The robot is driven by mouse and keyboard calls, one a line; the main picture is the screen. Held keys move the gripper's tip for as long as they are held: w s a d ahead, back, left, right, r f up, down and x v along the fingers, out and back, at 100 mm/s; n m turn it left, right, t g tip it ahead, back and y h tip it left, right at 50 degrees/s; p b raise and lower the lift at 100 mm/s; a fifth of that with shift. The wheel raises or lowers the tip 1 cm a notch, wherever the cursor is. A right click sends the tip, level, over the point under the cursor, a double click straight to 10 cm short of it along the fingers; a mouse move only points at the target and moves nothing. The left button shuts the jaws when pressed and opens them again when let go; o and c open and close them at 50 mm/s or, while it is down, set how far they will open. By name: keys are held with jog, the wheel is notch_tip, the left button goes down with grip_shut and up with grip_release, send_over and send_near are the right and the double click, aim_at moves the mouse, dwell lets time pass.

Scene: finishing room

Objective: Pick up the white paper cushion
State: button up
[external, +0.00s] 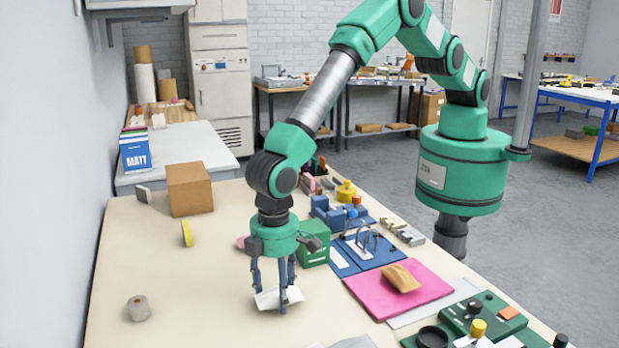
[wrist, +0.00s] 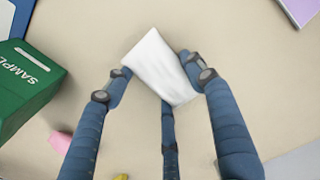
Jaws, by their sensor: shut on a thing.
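The white paper cushion (external: 268,299) is at my gripper's fingertips, low over the cream table top (external: 190,300). In the wrist view the white paper cushion (wrist: 160,66) sits tilted between the blue fingers, with fingers on its left and right and one below it. My gripper (external: 276,290) points straight down and is shut on the cushion. In the wrist view my gripper (wrist: 160,85) covers the cushion's lower edges. I cannot tell whether the cushion touches the table.
A green box (external: 314,250) stands close behind my gripper; it also shows in the wrist view (wrist: 22,88). A pink sheet (external: 372,300) with a tan pouch (external: 402,278) lies to the right. A grey roll (external: 139,308) stands at the left. The table between roll and gripper is clear.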

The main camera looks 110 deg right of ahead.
aim_at(278, 290)
jog(key=shift+r, duration=4.95)
